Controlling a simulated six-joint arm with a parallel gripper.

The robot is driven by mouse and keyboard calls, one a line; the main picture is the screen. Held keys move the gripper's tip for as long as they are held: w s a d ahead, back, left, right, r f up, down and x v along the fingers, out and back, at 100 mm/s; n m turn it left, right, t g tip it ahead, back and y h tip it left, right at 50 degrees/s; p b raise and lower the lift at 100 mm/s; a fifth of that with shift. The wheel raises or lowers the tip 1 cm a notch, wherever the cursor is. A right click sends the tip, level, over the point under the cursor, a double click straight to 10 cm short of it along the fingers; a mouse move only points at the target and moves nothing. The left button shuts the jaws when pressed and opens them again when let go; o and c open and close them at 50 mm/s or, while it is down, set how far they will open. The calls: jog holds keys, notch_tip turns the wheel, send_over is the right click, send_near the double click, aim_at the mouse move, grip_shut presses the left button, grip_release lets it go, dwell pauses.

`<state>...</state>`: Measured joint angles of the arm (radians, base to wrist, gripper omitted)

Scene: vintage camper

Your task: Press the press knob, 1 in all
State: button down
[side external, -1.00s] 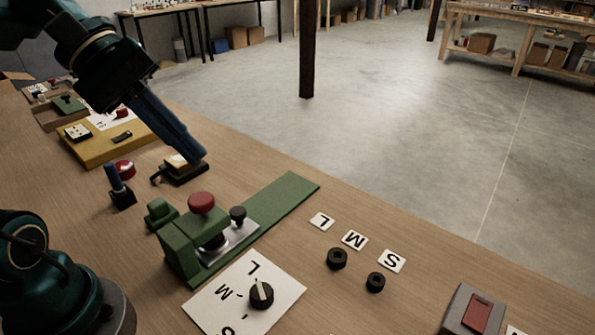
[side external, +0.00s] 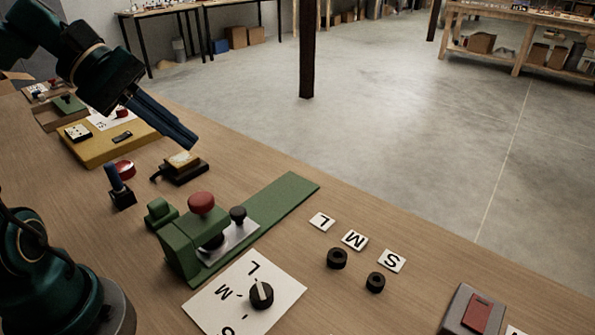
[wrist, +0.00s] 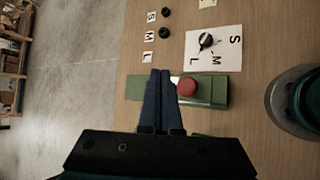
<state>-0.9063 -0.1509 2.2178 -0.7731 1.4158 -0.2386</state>
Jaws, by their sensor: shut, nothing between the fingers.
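The red press knob (side external: 201,203) sits on top of the green press (side external: 183,243), near the front middle of the table. It also shows in the wrist view as a red disc (wrist: 186,87), just right of my fingers. A smaller black knob (side external: 238,215) stands beside it on the metal plate. My gripper (side external: 190,143) is shut and empty. It hangs in the air above and behind the press, over the small dark block with a tan top (side external: 183,166), apart from the knob. In the wrist view my gripper (wrist: 161,72) covers part of the green base.
A rotary dial (side external: 262,294) sits on a white lettered card in front of the press. Two black rings (side external: 337,258) lie near the S, M and L tiles (side external: 354,240). A red rocker box (side external: 474,313) is front right.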

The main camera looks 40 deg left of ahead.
aim_at(205, 196)
jog(key=shift+f, duration=3.65)
jog(key=shift+f, duration=0.4)
jog(key=shift+f, duration=0.9)
jog(key=shift+a+r, duration=0.1)
jog(key=shift+r, duration=1.25)
jog(key=shift+r, duration=2.5)
